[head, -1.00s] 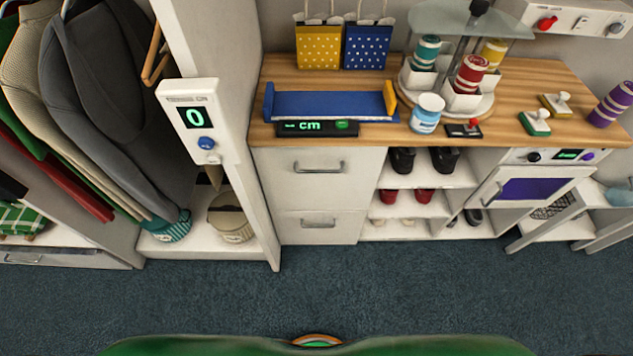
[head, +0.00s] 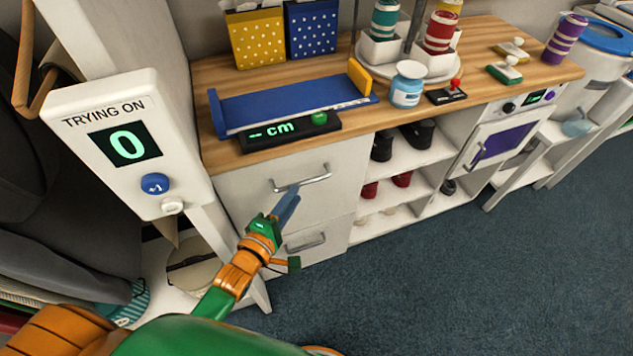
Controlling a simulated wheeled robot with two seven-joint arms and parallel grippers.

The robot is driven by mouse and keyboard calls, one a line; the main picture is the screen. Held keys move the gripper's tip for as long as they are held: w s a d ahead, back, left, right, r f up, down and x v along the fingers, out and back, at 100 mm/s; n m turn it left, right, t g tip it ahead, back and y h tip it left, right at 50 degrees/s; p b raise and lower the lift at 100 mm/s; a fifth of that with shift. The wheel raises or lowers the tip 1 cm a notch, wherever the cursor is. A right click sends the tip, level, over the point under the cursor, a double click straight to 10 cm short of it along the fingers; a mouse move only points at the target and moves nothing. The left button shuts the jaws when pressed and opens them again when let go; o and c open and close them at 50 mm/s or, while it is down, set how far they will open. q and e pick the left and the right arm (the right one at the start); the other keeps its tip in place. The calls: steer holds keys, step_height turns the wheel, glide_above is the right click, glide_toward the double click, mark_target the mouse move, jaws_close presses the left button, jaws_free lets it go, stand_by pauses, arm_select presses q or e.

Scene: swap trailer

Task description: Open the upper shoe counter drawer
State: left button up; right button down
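The upper shoe counter drawer (head: 250,190) is a white front below the left part of the wooden counter, and it is closed. Its metal bar handle (head: 316,180) sits near the middle of the front. My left gripper (head: 288,206) has blue fingers and reaches up to the upper handle, with the tips at or just below the bar. I cannot tell whether they touch it. The fingers show nearly edge-on, so their gap is hidden. My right gripper is out of view.
A blue foot-measuring tray (head: 290,107) and several jars and stamps stand on the wooden counter (head: 225,75). Open shoe shelves (head: 400,195) are right of the drawers. A white post with a counter panel (head: 125,145) stands close on the left. The dark carpet in front is clear.

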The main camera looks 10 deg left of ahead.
mark_target(306, 181)
arm_select(q)
steer(key=x, duration=0.6)
steer(key=shift+w+d+b, duration=0.2)
steer(key=shift+w+b, duration=0.05)
steer(key=shift+b, duration=0.15)
steer(key=shift+s, duration=0.1)
jaws_close()
stand_by(0.8)
